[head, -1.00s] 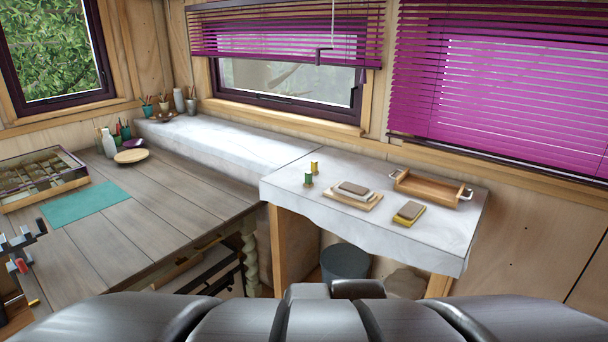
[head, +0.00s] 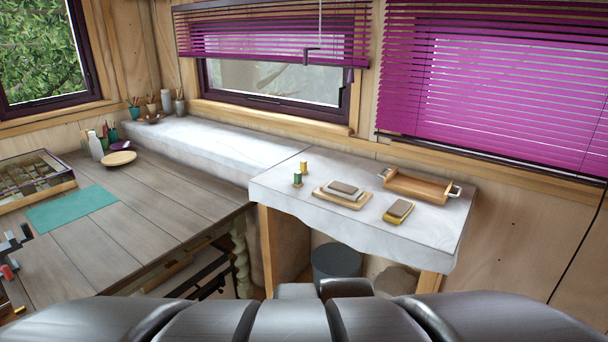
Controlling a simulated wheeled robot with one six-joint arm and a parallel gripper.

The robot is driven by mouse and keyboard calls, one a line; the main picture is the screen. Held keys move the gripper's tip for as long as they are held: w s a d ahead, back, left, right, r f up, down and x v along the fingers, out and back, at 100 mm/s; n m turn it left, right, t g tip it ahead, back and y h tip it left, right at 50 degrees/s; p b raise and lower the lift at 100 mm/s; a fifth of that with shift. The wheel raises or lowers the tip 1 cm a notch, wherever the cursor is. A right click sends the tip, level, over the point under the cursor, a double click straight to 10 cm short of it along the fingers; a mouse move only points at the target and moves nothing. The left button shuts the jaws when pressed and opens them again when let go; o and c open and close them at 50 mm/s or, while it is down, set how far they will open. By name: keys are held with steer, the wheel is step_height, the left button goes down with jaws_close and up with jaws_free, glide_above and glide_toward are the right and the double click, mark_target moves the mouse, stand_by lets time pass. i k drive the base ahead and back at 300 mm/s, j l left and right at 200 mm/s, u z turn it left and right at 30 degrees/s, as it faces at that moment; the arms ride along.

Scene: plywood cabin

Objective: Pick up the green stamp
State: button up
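A small upright green piece (head: 297,179) stands on the white marble top, near its left end. It looks like a spool or a stamp; I cannot tell which. A similar small yellow piece (head: 304,166) stands just behind it. At the far left a shallow compartment box (head: 68,186) holds several small brownish blocks, too small to tell whether one is a green stamp. My gripper is not in view; only dark rounded parts of my own body show along the bottom edge.
The marble top (head: 436,222) also holds a board with stacked blocks (head: 343,193), a yellow-based block (head: 398,212) and a wooden tray with handles (head: 420,187). A teal mat (head: 73,209) lies on the grey plank table (head: 150,225). A dark bucket (head: 335,262) stands below.

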mark_target(298, 184)
steer(key=i+u, duration=0.15)
steer(key=i, duration=0.35)
steer(key=i+l+u, duration=0.2)
steer(key=i, duration=0.35)
steer(key=i+l+u, duration=0.15)
steer(key=i, duration=0.35)
